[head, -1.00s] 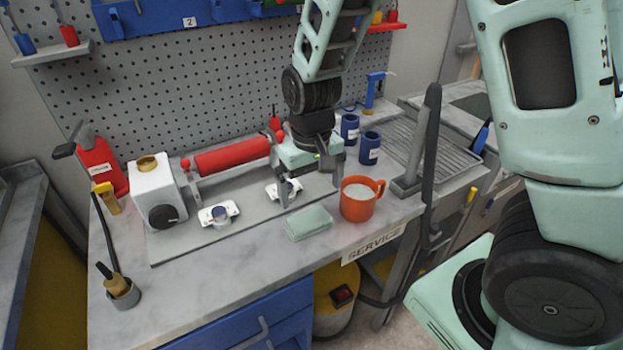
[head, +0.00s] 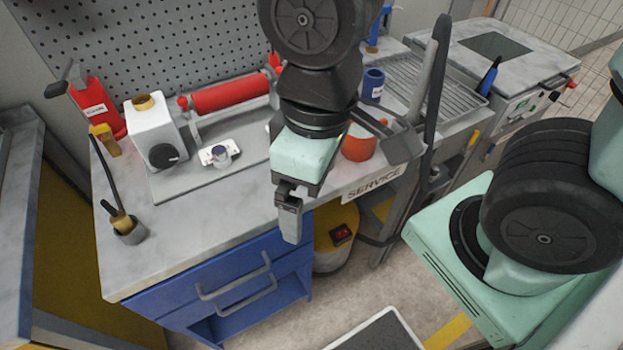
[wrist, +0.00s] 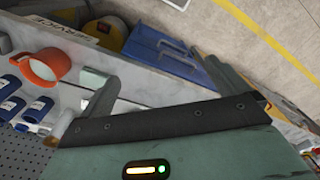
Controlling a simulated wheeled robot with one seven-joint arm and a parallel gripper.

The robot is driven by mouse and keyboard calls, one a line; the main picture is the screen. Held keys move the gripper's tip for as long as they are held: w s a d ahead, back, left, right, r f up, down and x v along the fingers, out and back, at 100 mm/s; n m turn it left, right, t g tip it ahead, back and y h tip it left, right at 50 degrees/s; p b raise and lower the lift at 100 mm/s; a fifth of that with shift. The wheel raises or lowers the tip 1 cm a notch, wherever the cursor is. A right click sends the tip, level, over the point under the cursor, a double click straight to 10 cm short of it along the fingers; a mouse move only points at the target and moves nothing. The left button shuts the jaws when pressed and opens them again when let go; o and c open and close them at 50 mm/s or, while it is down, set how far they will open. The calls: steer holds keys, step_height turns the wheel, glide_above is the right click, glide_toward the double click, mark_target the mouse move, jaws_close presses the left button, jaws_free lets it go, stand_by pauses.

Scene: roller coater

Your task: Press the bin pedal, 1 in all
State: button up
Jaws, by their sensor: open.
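A yellow round container (head: 331,256) stands on the floor under the bench, right of the blue drawers. A small red piece in a dark frame (head: 341,233) shows on it; I cannot tell whether this is the bin pedal. The container also shows in the wrist view (wrist: 108,34).
The blue drawers (head: 212,292) have protruding handles. An orange mug (head: 358,146), partly hidden by my gripper, stands on the bench top (head: 190,232). A dark upright bar (head: 437,85) rises at the bench's right. A dark flat panel with a pale rim (head: 378,336) is at the bottom.

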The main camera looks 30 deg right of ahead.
jaws_close()
stand_by(1.5)
